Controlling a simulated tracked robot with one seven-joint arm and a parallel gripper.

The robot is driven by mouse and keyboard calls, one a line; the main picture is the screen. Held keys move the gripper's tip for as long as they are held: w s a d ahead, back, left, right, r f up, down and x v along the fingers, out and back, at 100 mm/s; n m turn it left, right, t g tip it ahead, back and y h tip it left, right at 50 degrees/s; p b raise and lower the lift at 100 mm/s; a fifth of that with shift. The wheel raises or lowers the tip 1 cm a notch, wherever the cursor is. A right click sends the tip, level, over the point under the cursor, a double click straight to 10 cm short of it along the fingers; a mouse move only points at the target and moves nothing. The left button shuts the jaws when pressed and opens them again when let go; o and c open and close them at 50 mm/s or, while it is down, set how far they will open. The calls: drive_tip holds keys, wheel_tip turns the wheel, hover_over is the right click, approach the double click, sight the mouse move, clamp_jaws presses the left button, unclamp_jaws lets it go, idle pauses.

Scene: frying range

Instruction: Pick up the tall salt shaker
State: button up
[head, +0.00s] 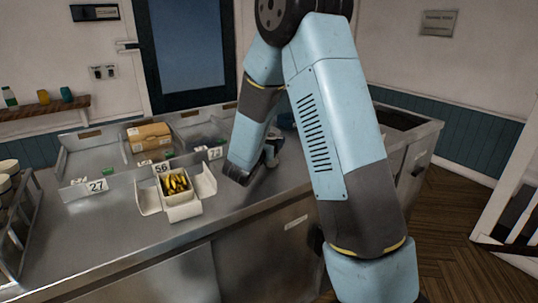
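I cannot make out the tall salt shaker in the head view; my arm covers part of the counter where small items stand. My gripper (270,157) is low over the steel counter (262,197), right of the box with yellow food. It is small, dark and partly behind my own wrist. I cannot see whether its fingers are apart or closed, or whether anything is between them.
An open white box of yellow food (176,184) stands by the number 56 tag. Metal compartments behind it hold a cardboard box (148,136). A rack (17,215) stands at the left. The counter front near the gripper is clear. A dark basin (395,118) lies right.

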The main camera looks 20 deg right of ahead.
sight(270, 134)
drive_tip(key=c, duration=1.2)
drive_tip(key=shift+r, duration=0.5)
wheel_tip(270, 134, up, 3)
drive_tip(key=shift+s+a+f, duration=0.1)
drive_tip(key=shift+f, duration=0.1)
drive_tip(key=s+a+r, duration=0.2)
drive_tip(key=s+r, duration=0.1)
drive_tip(key=s, duration=0.1)
drive_tip(key=s+a+r, duration=0.2)
drive_tip(key=s+r, duration=0.1)
drive_tip(key=s, duration=0.1)
drive_tip(key=s+a+r, duration=0.2)
drive_tip(key=s+r, duration=0.1)
drive_tip(key=s, duration=0.1)
drive_tip(key=shift+s+a+r, duration=0.1)
drive_tip(key=shift+s+r, duration=0.1)
